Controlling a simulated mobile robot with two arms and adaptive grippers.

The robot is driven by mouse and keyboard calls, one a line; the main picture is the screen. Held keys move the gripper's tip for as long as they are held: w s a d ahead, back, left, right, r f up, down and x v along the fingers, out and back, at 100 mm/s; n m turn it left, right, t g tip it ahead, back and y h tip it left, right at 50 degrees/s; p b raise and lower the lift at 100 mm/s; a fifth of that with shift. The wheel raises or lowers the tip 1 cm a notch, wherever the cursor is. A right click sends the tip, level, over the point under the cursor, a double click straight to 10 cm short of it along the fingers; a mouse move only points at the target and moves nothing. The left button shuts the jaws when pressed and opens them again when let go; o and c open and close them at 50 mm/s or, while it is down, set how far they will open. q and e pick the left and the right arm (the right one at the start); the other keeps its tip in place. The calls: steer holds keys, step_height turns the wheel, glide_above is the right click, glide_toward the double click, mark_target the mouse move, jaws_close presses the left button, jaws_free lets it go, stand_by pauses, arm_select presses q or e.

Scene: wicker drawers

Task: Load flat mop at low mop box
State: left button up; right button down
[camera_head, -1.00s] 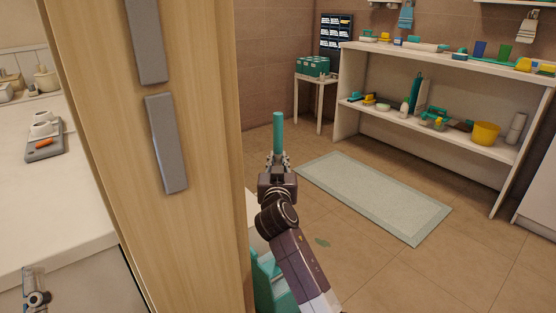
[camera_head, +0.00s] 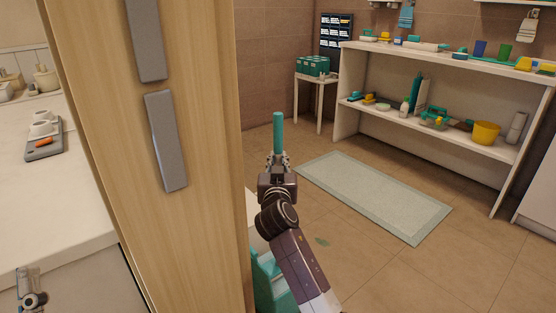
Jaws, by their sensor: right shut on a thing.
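My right gripper (camera_head: 278,160) is shut on a teal upright handle (camera_head: 278,130), which stands up above its fingers. The handle looks like that of the flat mop, but no mop head can be made out. My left gripper (camera_head: 31,288) shows only in part at the lower left, in front of the white counter; its fingers cannot be judged. A teal object (camera_head: 268,285) stands low beside my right arm, partly hidden by the arm and the wooden panel. I cannot tell whether it is the low mop box.
A wooden panel (camera_head: 205,230) with grey plates blocks much of the left. A white counter (camera_head: 70,210) lies beyond it. A pale mat (camera_head: 375,195) lies on the tiled floor. White shelves (camera_head: 440,60) with cleaning things and a small table (camera_head: 315,80) with teal boxes stand behind.

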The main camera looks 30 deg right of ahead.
arm_select(q)
steer(key=shift+s+a+r+t, duration=0.1)
steer(key=shift+s+r+t, duration=0.4)
steer(key=shift+s+r, duration=0.2)
stand_by(0.7)
steer(key=shift+f, duration=0.1)
stand_by(0.3)
